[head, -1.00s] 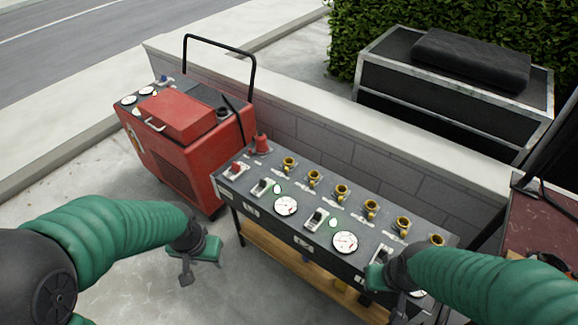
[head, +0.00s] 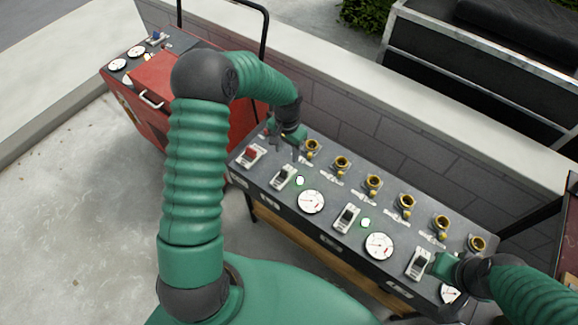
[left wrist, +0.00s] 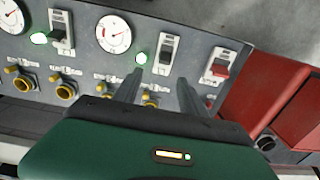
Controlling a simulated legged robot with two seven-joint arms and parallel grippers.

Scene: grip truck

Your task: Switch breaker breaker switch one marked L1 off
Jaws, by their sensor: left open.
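The breaker panel (head: 325,228) carries a row of switches and gauges. A red switch (head: 250,155) is at its left end, also in the left wrist view (left wrist: 218,66). Beside it is a grey-white rocker switch (head: 284,176) with a lit green lamp (head: 300,181). Two similar switches (head: 346,218) (head: 418,263) are farther right. The L1 marking is too small to read. My left gripper (head: 285,152) is open and empty above the panel's left end. In the left wrist view, its fingers (left wrist: 160,92) point toward the rocker switch (left wrist: 168,50), apparently without touching it. My right gripper (head: 443,266) is beside the rightmost switch; its jaws are unclear.
Several yellow-ringed sockets (head: 373,184) line the panel's back edge. A low grey wall (head: 400,140) runs behind it. A red machine (head: 160,85) stands at the left. A black case (head: 470,70) is beyond the wall. Open concrete (head: 90,210) lies at the front left.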

